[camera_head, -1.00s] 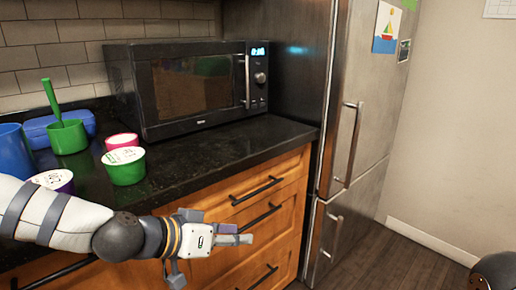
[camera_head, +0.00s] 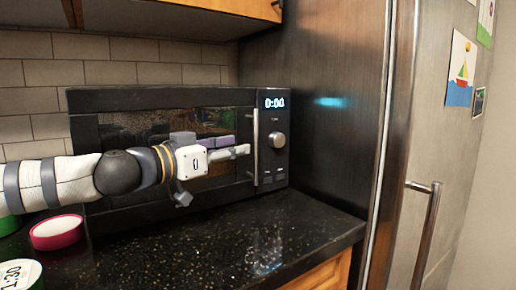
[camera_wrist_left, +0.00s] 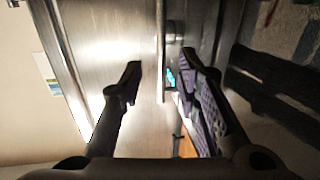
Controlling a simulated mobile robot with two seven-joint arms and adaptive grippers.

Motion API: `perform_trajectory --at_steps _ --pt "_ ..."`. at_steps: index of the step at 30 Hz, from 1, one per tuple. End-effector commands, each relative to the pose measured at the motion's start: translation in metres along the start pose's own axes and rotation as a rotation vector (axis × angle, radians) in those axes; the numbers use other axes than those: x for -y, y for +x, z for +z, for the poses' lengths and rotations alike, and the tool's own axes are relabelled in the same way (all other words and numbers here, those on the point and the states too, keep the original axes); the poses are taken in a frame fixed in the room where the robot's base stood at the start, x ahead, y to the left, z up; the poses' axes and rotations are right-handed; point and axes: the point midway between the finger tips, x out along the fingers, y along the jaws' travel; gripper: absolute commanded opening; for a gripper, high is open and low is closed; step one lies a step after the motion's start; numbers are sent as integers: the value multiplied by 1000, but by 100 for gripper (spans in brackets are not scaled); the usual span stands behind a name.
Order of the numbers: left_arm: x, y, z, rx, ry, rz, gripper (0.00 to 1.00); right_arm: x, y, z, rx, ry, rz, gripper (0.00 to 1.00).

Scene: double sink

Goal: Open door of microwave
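The black microwave (camera_head: 150,195) stands on the counter with its door (camera_head: 110,135) closed. Its upright metal handle (camera_head: 255,148) is on the door's right side, beside the lit display and dial. My left gripper (camera_head: 243,150) is in front of the door, pointing right, with its fingertips close to the handle. In the left wrist view its two fingers (camera_wrist_left: 158,75) are apart, and a metal bar that looks like the handle (camera_wrist_left: 161,50) shows between them. I cannot tell whether either finger touches it. My right gripper is out of view.
A steel fridge (camera_head: 345,100) stands right of the microwave. A red-rimmed tub (camera_head: 57,233) and a green tub (camera_head: 20,275) sit on the counter at the left. The dark counter (camera_head: 270,235) in front of the microwave is clear. A wooden cabinet (camera_head: 230,7) hangs above.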

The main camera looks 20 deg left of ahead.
Motion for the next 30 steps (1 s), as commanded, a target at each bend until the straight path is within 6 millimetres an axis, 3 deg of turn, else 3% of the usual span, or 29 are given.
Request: perform_trajectory --at_steps 3,10,19,23,30 --pt "-1 32 5 6 -1 2 30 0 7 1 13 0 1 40" --pt "-1 66 1 2 -1 1 30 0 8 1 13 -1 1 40" --pt "0 71 0 1 0 1 30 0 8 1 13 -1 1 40" --pt "0 70 0 1 0 0 3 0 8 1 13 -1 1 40" --pt "0 70 0 1 0 1 0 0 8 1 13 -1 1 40"
